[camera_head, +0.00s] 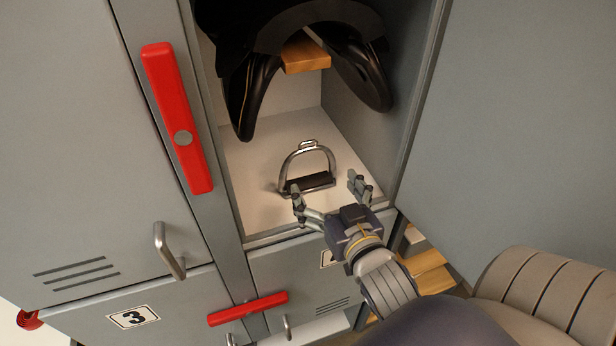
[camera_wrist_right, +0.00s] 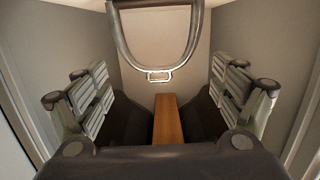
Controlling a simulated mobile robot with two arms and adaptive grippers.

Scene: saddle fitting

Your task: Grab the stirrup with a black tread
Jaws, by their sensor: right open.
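A metal stirrup (camera_head: 310,183) with a black tread stands upright on the white floor of the open locker in the head view. Its arch also shows at the top of the right wrist view (camera_wrist_right: 159,76), eye downward in that picture. My right gripper (camera_head: 328,190) is at the locker opening, just in front of the stirrup. Its fingers are spread wide and empty, apart from the stirrup. In the right wrist view the stirrup lies beyond the spread fingers (camera_wrist_right: 162,95), and its tread is cut off. My left gripper is not in view.
A black saddle (camera_head: 258,85) hangs on a wooden bar (camera_head: 305,54) above the stirrup. The locker's side walls and front edge flank my right gripper. An open grey door (camera_head: 520,120) is at the right. Red handles (camera_head: 178,115) are on the lockers at left and below.

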